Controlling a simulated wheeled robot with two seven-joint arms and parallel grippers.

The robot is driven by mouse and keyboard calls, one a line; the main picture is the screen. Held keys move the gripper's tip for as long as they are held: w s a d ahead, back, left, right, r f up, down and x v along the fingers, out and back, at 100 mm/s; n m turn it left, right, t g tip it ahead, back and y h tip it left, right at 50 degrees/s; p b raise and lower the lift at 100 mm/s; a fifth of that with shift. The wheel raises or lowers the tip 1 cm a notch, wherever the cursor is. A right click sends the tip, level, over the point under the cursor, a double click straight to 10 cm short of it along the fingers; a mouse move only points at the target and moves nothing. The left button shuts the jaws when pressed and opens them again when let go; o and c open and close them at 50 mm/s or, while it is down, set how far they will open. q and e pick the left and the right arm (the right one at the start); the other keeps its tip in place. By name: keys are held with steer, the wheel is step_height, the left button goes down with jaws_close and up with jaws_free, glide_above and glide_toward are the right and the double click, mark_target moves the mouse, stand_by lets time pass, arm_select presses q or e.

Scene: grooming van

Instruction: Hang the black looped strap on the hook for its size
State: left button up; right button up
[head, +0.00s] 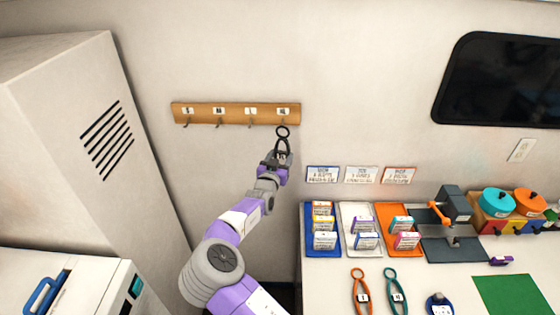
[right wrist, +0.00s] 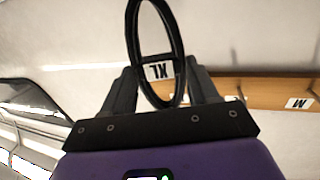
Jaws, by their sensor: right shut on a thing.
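The wooden hook board (head: 236,113) is on the wall, with a row of hooks under size labels. My right gripper (head: 279,157) is shut on the black looped strap (head: 283,132), just below the board's right end. The strap's loop stands up above the fingers, close to the rightmost hook. I cannot tell whether the loop touches the hook. My left gripper is out of view.
An orange strap (head: 356,285) and a teal strap (head: 402,300) lie on the white table at right. Blue, white and orange trays (head: 391,251) with small boxes stand behind them. A tall vented cabinet (head: 60,120) is at left. The wall around the board is clear.

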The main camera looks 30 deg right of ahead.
mark_target(279, 158)
steer(key=shift+w+d, duration=0.3)
steer(key=shift+w, duration=0.2)
steer(key=shift+w+d, duration=0.25)
steer(key=shift+w, duration=0.2)
steer(key=shift+w+d+f+b, duration=0.4)
steer(key=shift+w+f+b, duration=0.15)
steer(key=shift+f+b, duration=0.1)
steer(key=o, duration=1.2)
steer(key=b+v, duration=0.1)
steer(key=v, duration=0.6)
steer(key=shift+s+a, duration=0.2)
